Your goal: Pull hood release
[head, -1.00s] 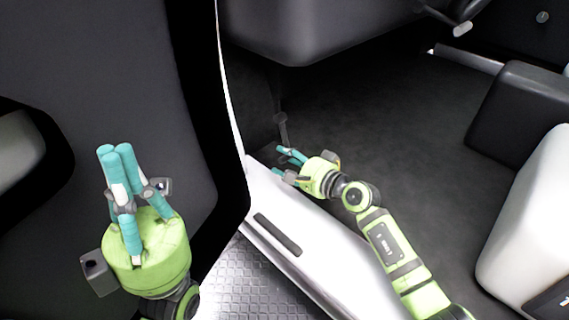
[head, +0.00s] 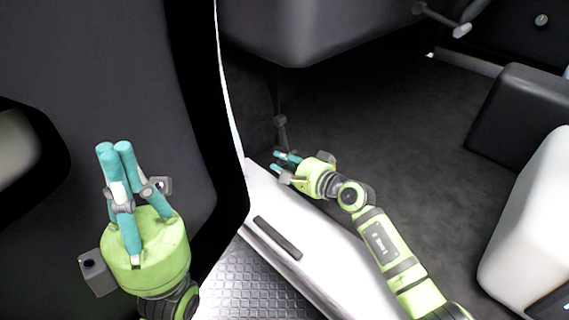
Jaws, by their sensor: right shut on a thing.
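The hood release (head: 281,122) is a dark grey lever low in the footwell, below the dashboard and beside the white door sill. My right gripper (head: 277,162) has its teal fingertips at the lower end of the lever and is shut on it. The exact contact is small and dim. My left gripper (head: 114,148) is upright in front of the dark door panel, far from the lever and apparently empty. Its teal fingers stand close together, and the gap between them is not clear.
The door panel (head: 100,60) fills the left. The dashboard underside (head: 320,40) hangs above the lever. The white sill (head: 320,255) runs beneath my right arm. The dark floor between is clear.

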